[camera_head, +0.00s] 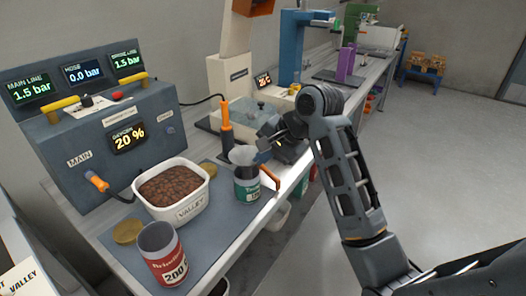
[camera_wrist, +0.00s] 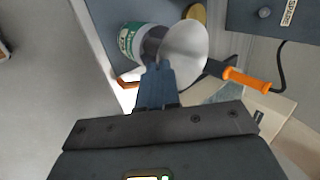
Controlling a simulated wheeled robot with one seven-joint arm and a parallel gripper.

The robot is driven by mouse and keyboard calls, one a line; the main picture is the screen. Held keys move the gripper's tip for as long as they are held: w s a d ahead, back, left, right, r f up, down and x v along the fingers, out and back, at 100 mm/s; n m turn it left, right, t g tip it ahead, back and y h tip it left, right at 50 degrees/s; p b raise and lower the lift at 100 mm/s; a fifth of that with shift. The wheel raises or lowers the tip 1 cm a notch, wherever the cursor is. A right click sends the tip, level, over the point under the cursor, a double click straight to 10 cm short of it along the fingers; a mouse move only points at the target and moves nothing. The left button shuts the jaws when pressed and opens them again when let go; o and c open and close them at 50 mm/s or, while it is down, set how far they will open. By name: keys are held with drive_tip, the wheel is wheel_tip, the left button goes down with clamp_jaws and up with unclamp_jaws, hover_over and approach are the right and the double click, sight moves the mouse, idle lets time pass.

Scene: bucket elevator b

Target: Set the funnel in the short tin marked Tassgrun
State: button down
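The short tin with a green label (camera_head: 247,192) stands near the bench's right edge. Its label text is only partly readable, and it also shows in the wrist view (camera_wrist: 128,42). The pale grey funnel (camera_head: 243,154) is at the tin's mouth in the head view. In the wrist view the funnel (camera_wrist: 187,52) overlaps the right side of the dark tin mouth; I cannot tell whether its spout is inside. My gripper (camera_wrist: 158,68) has its fingers together at the funnel's near edge and appears shut on it. In the head view my gripper (camera_head: 268,143) is just right of the funnel.
A white tub (camera_head: 187,213) of brown pellets and a red-labelled tin (camera_head: 165,258) stand left of the green tin. An orange-handled tool (camera_head: 225,116) stands behind the funnel. A control box (camera_head: 110,135) is at the left. The floor right of the bench is open.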

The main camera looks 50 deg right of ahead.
drive_tip(key=shift+f+b, duration=0.5)
drive_tip(key=shift+f, duration=1.35)
drive_tip(key=c, duration=1.3)
unclamp_jaws()
drive_tip(key=shift+r+p, duration=3.3)
drive_tip(key=shift+r, duration=0.7)
